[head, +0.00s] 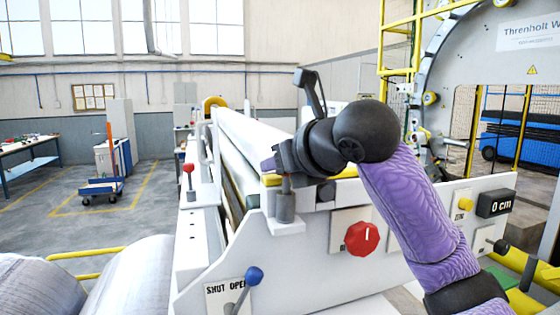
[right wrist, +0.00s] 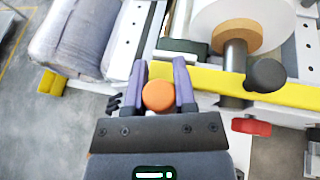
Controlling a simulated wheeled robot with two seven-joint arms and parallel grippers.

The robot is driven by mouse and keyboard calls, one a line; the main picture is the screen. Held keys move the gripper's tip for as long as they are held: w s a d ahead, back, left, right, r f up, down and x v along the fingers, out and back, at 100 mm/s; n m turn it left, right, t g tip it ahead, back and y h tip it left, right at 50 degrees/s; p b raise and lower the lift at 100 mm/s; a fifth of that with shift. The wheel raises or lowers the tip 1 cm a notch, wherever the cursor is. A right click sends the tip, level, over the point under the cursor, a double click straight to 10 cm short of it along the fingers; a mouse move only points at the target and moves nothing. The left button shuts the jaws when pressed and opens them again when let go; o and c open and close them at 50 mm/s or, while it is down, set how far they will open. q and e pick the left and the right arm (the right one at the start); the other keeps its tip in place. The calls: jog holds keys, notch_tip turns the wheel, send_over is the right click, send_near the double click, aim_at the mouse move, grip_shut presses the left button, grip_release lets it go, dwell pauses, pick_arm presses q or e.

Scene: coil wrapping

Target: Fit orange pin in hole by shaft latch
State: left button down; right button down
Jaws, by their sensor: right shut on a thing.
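In the right wrist view, the round orange head of the pin (right wrist: 158,96) sits between the two purple fingers of my right gripper (right wrist: 165,82), which is shut on it. The rest of the pin is hidden below its head. A yellow bar (right wrist: 222,82), seemingly the shaft latch, runs across the grey shaft just beyond and right of the pin. In the head view, my right gripper (head: 270,164) is above the machine's near end, over a grey post (head: 285,206) on a white bracket. The pin and the hole cannot be made out there. My left gripper is out of view.
A red dial (head: 362,238) and a blue-knobbed lever (head: 253,276) are on the machine's front. A red-knobbed lever (head: 188,170) stands left of the gripper. A black knob (right wrist: 268,75) is right of the pin. Grey rolls (head: 130,280) lie at lower left.

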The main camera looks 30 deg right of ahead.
jog(key=shift+f+b, duration=0.3)
jog(key=shift+f, duration=0.2)
jog(key=shift+c, duration=1.7)
grip_release()
jog(key=b+v, duration=0.1)
jog(key=v, duration=0.9)
